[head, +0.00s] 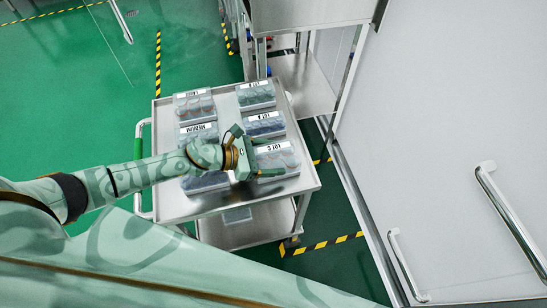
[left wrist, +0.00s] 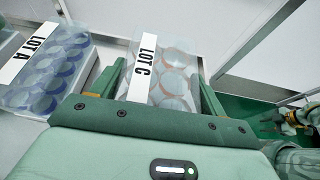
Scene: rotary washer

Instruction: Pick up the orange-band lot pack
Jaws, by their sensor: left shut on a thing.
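The LOT C pack (head: 277,158) is a clear box of round pieces with faint orange-brown edges and a white label. It is at the near right of the steel cart top. My left gripper (head: 258,160) is at its left end. In the left wrist view, the LOT C pack (left wrist: 172,75) lies between the two fingers of my left gripper (left wrist: 160,88), which is shut on it. Whether the pack is clear of the cart top cannot be told. A green part that looks like my right gripper (left wrist: 290,118) is small at the right edge of that view.
The LOT A pack (left wrist: 50,72), with blue pieces, is beside LOT C; it also shows in the head view (head: 264,125). A greenish lot pack (head: 256,95) is behind it. Boxes labelled LARGE (head: 194,105) and MEDIUM (head: 198,134) stand left. A large grey panel (head: 440,120) is at right.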

